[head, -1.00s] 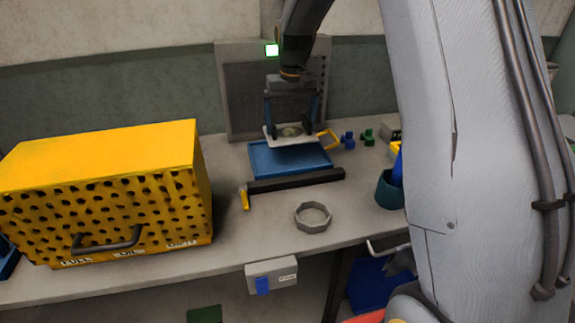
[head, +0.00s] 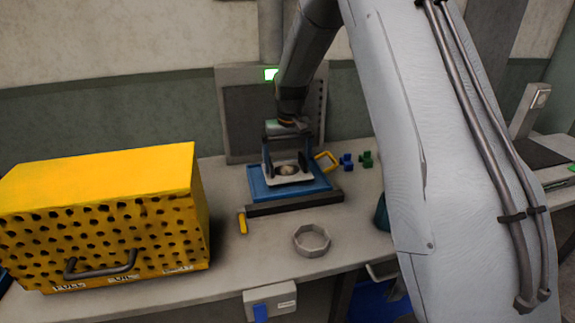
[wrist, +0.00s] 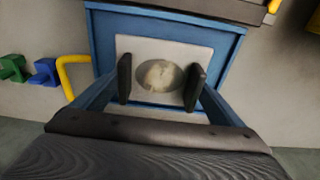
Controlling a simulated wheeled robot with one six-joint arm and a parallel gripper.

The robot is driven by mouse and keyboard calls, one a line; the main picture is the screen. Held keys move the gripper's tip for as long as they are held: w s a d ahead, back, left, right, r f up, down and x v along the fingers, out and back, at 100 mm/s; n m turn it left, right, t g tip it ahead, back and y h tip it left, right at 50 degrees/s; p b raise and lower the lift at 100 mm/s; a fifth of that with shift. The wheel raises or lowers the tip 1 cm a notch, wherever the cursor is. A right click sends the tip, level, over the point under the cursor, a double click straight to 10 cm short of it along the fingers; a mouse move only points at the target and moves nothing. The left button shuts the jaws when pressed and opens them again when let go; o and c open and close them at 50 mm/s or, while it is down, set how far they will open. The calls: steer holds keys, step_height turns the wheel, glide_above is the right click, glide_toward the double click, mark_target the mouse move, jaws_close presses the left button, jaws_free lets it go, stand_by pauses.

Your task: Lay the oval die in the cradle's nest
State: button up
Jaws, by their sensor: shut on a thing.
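The oval die (head: 290,181) is a white plate with a dark oval recess and a pale relief in it. My gripper (head: 287,161) is shut on it. In the wrist view my fingers (wrist: 159,82) stand on either side of the oval on the white plate (wrist: 150,43). The blue cradle (head: 258,187) is a shallow rimmed tray lying under the die; its rim also shows around the plate in the wrist view (wrist: 230,42). The die appears low and about level within the rim. The nest floor is mostly hidden, and I cannot tell if the die touches it.
A dark bar (head: 295,203) lies along the cradle's front. A yellow loop (head: 333,158) stands close at its right, with blue (head: 346,162) and green (head: 367,159) pieces beyond. A grey ring (head: 312,241) lies in front; a big yellow box (head: 100,215) stands left. A panel (head: 240,120) stands behind.

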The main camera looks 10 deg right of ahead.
mark_target(288, 174)
steer(key=shift+f, duration=0.8)
steer(key=o, duration=1.1)
steer(key=shift+f, duration=0.15)
step_height(288, 174, up, 12)
steer(key=s+b, duration=0.2)
steer(key=b, duration=0.1)
steer(key=shift+g, duration=0.3)
steer(key=s+f, duration=0.3)
steer(key=s, duration=0.7)
steer(key=s+f, duration=0.4)
steer(key=s, duration=0.6)
steer(key=s+f, duration=0.3)
steer(key=s, duration=0.7)
steer(key=shift+s+f, duration=0.3)
steer(key=shift+f, duration=0.1)
